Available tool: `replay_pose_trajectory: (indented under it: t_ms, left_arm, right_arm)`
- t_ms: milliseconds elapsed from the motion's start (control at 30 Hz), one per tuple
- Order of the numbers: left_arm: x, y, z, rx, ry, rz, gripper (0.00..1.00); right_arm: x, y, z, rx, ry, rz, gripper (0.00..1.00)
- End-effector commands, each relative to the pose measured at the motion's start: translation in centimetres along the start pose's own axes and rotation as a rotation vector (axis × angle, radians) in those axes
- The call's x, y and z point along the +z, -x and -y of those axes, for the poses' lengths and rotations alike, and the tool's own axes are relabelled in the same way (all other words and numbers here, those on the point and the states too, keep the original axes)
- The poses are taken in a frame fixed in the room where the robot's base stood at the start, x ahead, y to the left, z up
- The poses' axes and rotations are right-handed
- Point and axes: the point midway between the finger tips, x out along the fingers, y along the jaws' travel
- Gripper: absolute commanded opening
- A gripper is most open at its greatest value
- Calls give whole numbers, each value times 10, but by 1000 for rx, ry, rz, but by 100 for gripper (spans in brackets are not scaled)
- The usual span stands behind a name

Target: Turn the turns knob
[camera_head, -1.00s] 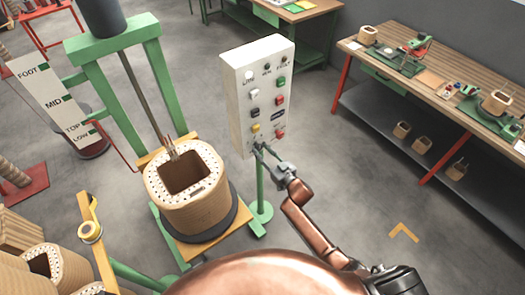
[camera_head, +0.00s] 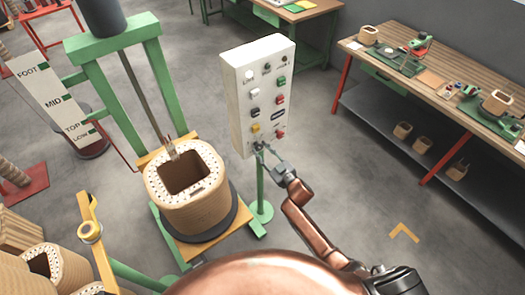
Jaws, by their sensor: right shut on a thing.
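A white control box (camera_head: 242,112) stands on a green post, with two columns of coloured buttons and switches and a few small round parts along its top. My right gripper (camera_head: 262,148) is at the lower edge of the box's front face, below the yellow button (camera_head: 255,128). Its jaws are shut on a small part there, which the fingers hide; I take it to be the turns knob, but its marking cannot be read. My left gripper is not in view.
A wound coil (camera_head: 208,203) stands on a round dark plate left of the box, by a green frame (camera_head: 119,115). A workbench (camera_head: 445,92) with a lower shelf runs along the right.

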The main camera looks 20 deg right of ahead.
Motion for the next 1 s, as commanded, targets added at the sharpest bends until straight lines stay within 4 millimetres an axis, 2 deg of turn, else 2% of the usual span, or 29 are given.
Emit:
replay_pose_trajectory:
  t_ms: [500, 1000]
  left_arm:
    - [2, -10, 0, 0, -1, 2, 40]
    - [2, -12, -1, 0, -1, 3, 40]
  right_arm:
    - [2, 0, 2, 0, 382, 2, 6]
    - [2, 0, 2, 0, 489, 3, 6]
